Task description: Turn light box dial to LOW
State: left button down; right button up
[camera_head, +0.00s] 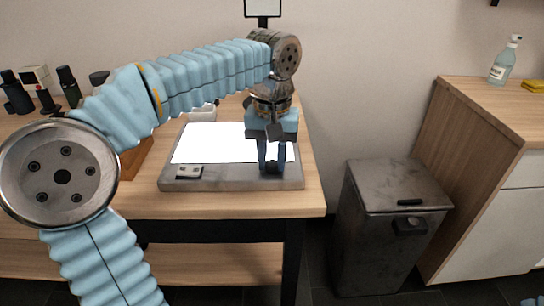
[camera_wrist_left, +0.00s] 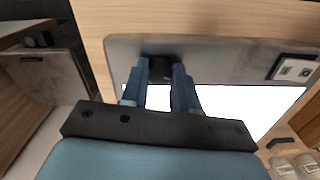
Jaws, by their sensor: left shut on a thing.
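The light box (camera_head: 233,183) is a grey slab with a glowing white panel (camera_head: 205,143), lying on the wooden table. Its dark dial (camera_head: 271,167) is at the front right of the box. My left gripper (camera_head: 272,168) points down there, with its blue fingers around the dial and shut on it. In the left wrist view, the dark dial (camera_wrist_left: 162,70) shows between the fingertips of my left gripper (camera_wrist_left: 160,75), partly hidden. I cannot read the dial's setting. My right gripper is not in view.
A small black-and-white switch plate (camera_head: 189,172) sits at the box's front left. A grey bin (camera_head: 385,220) and a wooden cabinet (camera_head: 480,130) with a spray bottle (camera_head: 504,62) are at the right.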

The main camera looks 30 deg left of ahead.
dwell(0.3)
pick_arm(q)
jog(key=c, duration=0.8)
grip_release()
jog(key=shift+c, duration=0.2)
